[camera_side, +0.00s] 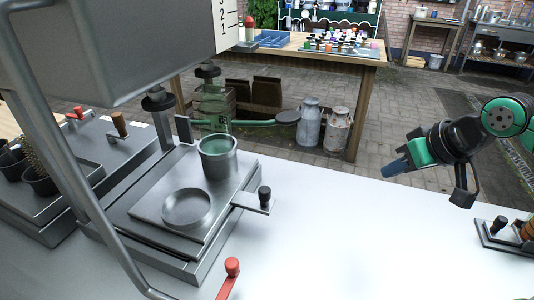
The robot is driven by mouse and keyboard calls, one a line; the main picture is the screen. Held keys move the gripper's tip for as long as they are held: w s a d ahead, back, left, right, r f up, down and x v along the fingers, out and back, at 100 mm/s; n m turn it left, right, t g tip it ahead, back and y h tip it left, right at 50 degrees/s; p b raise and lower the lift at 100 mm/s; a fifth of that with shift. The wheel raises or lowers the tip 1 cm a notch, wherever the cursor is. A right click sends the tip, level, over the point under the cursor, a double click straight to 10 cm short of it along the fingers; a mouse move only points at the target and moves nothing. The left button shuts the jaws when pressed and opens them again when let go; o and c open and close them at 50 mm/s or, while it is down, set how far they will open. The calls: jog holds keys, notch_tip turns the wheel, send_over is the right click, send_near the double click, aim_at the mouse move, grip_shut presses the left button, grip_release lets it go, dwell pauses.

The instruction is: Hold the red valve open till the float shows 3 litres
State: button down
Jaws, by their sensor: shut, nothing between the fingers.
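A white scale with black numbers 1, 2 and 3 (229,22) is at the top, partly cut off. A small red piece (249,22) shows beside its lower right edge; I cannot tell whether it is the float. One red-tipped lever (231,268) stands in the front, and another red lever (78,112) is at the left; which is the valve is unclear. My gripper (393,168) is shut and empty at the right, above the white table, apart from everything.
A large grey tank (120,45) and its bent pipe fill the upper left. A dark-knobbed lever (264,195) juts from the plate. A small fixture (498,226) stands at the right edge. The white table between (350,230) is clear. Milk churns (309,122) stand behind.

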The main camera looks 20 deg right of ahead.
jog(key=shift+d+n, duration=0.15)
jog(key=shift+n, duration=0.55)
jog(key=c, duration=0.9)
grip_release()
jog(key=shift+w+a+r, duration=0.1)
jog(key=shift+a, duration=0.1)
jog(key=shift+o, duration=1.3)
jog(key=a, duration=0.1)
jog(key=w+a+r+n+g, duration=0.1)
jog(key=a, duration=0.1)
jog(key=w+a+n, duration=0.1)
jog(key=shift+a+r+y, duration=0.35)
jog(key=shift+r+y, duration=0.05)
jog(key=n+g, duration=0.6)
jog(key=n, duration=0.1)
send_over(232, 262)
jog(key=shift+w+d+f+h, duration=0.1)
jog(key=shift+d+f+h, duration=0.05)
jog(key=shift+f+h, duration=0.3)
jog(key=shift+a+f, duration=0.3)
jog(key=shift+f, duration=0.1)
notch_tip(232, 262, down, 10)
jog(key=shift+r, duration=0.25)
jog(key=shift+d, duration=0.1)
